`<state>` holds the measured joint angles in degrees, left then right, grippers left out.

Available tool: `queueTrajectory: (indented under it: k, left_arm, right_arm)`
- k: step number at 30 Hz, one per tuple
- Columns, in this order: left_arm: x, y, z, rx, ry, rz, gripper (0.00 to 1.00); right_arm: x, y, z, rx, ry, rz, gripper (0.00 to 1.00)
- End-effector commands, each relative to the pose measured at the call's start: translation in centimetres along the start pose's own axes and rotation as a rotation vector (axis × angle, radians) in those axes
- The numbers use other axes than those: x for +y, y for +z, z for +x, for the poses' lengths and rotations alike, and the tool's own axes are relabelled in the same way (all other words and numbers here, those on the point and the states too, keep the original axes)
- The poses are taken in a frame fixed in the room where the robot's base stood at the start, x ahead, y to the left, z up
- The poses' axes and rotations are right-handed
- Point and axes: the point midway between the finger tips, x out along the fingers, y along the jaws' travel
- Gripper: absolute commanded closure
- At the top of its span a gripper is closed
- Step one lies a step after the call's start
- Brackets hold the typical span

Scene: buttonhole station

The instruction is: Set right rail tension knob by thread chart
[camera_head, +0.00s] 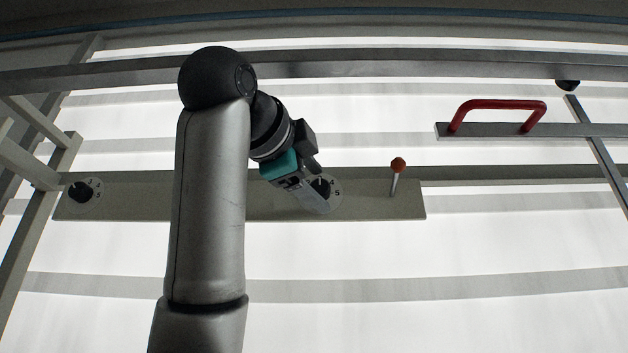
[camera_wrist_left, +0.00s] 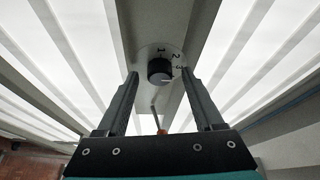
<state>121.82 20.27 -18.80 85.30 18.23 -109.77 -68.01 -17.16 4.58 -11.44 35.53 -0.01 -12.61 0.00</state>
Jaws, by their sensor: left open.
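A black knob (camera_head: 321,186) on a pale round dial sits on the right part of the grey rail (camera_head: 370,205); a 5 shows on the dial. In the left wrist view the same knob (camera_wrist_left: 160,70) shows with the numbers 1, 2 and 3 beside it. A pale mark on it seems to point near the 3. My left gripper (camera_head: 318,198) is open, with its fingers in front of the dial. In the left wrist view the fingers (camera_wrist_left: 160,76) lie either side of the knob; contact is not clear. My right gripper is not in view. No thread chart can be made out.
A second black knob (camera_head: 82,191) with a numbered dial is at the rail's left end. An orange-tipped lever (camera_head: 398,164) stands right of the gripper. A red handle (camera_head: 497,105) is on a bar at upper right. The lower right is clear.

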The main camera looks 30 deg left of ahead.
Motion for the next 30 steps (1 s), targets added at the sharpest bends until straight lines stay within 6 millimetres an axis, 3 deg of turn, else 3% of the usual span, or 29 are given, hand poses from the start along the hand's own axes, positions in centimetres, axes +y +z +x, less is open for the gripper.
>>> queueTrajectory:
  k: [5,30]
  left_arm:
    - [0.0,0.0,-0.6,0.001,-0.002,0.000,0.31]
    - [0.2,0.1,-11.8,0.000,-0.002,0.000,0.31]
  right_arm:
    - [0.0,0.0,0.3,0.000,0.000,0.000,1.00]
    - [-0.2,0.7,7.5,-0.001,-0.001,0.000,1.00]
